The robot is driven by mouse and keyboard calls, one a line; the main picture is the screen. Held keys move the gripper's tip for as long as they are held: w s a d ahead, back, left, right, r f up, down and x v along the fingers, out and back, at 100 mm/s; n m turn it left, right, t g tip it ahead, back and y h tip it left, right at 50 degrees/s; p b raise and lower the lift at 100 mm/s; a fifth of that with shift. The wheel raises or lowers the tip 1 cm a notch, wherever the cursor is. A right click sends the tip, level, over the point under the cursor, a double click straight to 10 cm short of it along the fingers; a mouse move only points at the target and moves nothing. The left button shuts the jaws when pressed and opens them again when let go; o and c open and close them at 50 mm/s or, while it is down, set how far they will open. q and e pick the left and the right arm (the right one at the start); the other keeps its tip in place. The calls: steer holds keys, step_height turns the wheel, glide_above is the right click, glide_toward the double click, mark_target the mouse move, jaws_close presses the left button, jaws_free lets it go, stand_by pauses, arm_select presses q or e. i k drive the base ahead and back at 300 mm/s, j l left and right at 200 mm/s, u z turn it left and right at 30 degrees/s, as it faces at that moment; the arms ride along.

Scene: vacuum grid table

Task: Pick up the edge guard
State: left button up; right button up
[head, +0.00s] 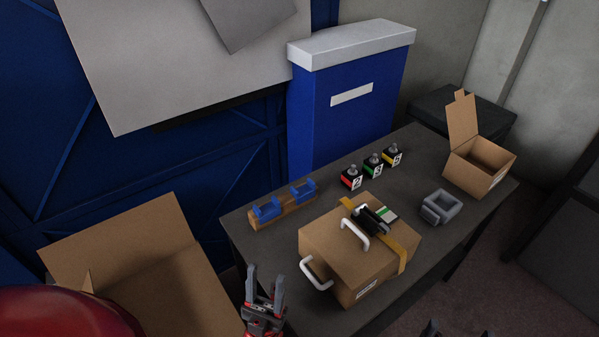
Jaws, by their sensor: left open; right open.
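No part is plainly marked as the edge guard, and I cannot tell for sure which one it is. A grey hollow block (441,207) lies on the dark table (340,185) at the right. Blue channel-shaped pieces (267,210) sit on a wooden block (286,212) at the table's left. My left gripper (265,276) is open and empty, pointing up at the table's near left edge, left of the strapped carton. My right gripper (459,331) shows only its dark tips at the bottom edge, apart from the objects; the rest is out of frame.
A closed carton (325,252) with a yellow strap (390,247), white handles (316,273) and a black device (374,219) fills the table's front. Small labelled blocks (373,166) stand behind. An open carton (481,163) stands far right; a large open box (150,265) is left.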

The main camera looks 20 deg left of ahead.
mark_target(265, 212)
steer(key=u, duration=0.55)
steer(key=l+u, duration=0.3)
steer(key=u, duration=0.15)
steer(key=k+l+u, duration=0.15)
steer(key=l+u, duration=0.25)
steer(key=k+l+u, duration=0.1)
steer(key=u, duration=0.35)
steer(key=k+l+u, duration=0.2)
steer(key=u, duration=0.25)
steer(key=i+l, duration=0.3)
steer(key=l, duration=0.2)
